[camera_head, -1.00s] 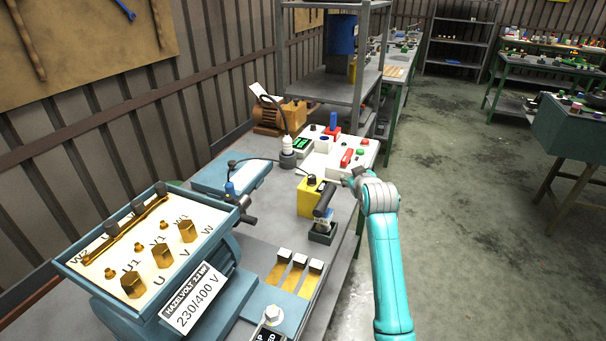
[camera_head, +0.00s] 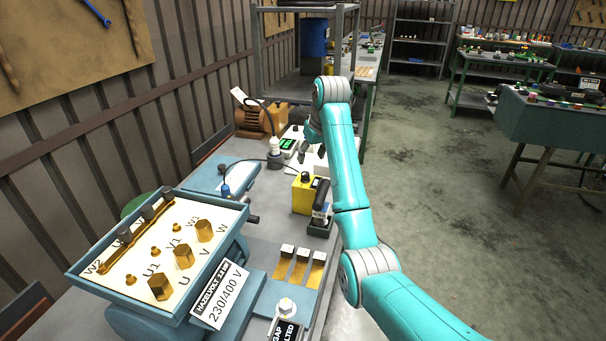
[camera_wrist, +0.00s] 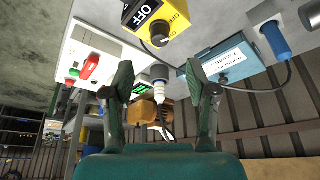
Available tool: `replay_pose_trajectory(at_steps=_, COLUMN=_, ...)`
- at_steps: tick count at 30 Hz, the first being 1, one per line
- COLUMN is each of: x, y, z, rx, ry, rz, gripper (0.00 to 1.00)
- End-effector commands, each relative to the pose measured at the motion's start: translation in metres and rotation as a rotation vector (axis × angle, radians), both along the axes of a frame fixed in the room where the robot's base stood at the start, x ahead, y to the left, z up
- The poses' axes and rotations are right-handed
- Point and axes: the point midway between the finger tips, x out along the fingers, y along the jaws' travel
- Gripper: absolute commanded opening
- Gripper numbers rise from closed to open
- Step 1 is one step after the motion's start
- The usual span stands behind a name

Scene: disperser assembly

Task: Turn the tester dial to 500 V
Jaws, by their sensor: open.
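A yellow box (camera_head: 303,195) with a black knob (camera_head: 305,177) on top stands on the bench. In the wrist view the yellow box (camera_wrist: 165,12) is at the top, with "OFF" lettering beside its round black knob (camera_wrist: 160,36). A flat blue box (camera_head: 232,178) lies left of it; in the wrist view the blue box (camera_wrist: 235,55) has a pale label too small to read. I cannot tell which holds the tester dial, and no 500 V mark is readable. My gripper (camera_wrist: 163,92) is open and empty, apart from both boxes. In the head view my gripper (camera_head: 308,137) is partly hidden.
A grey-white plug (camera_head: 274,155) with a black cable stands behind the yellow box. A white panel (camera_wrist: 100,42) with red and green controls is beside it. A black-handled tool (camera_head: 321,205) stands close right of the yellow box. A large terminal box (camera_head: 180,235) fills the front left.

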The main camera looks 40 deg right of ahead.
Motion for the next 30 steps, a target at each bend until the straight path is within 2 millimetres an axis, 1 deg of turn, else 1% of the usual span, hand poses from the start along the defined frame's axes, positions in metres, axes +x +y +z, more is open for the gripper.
replay_pose_trajectory(at_steps=1, x=0.002, y=0.000, z=-0.009, rx=0.002, ry=0.004, rz=0.000, gripper=0.57)
replay_pose_trajectory(at_steps=9, x=0.020, y=-0.003, z=-0.053, rx=0.000, ry=0.003, rz=0.000, gripper=0.57)
replay_pose_trajectory(at_steps=12, x=0.026, y=-0.004, z=-0.067, rx=0.000, ry=0.003, rz=0.000, gripper=0.57)
replay_pose_trajectory(at_steps=15, x=0.031, y=-0.005, z=-0.076, rx=-0.001, ry=0.001, rz=0.000, gripper=0.57)
replay_pose_trajectory(at_steps=21, x=0.035, y=-0.005, z=-0.086, rx=-0.001, ry=-0.001, rz=0.000, gripper=0.57)
replay_pose_trajectory(at_steps=29, x=0.035, y=-0.005, z=-0.086, rx=-0.001, ry=-0.001, rz=0.000, gripper=0.57)
replay_pose_trajectory(at_steps=30, x=0.035, y=-0.005, z=-0.086, rx=-0.001, ry=-0.001, rz=0.000, gripper=0.50)
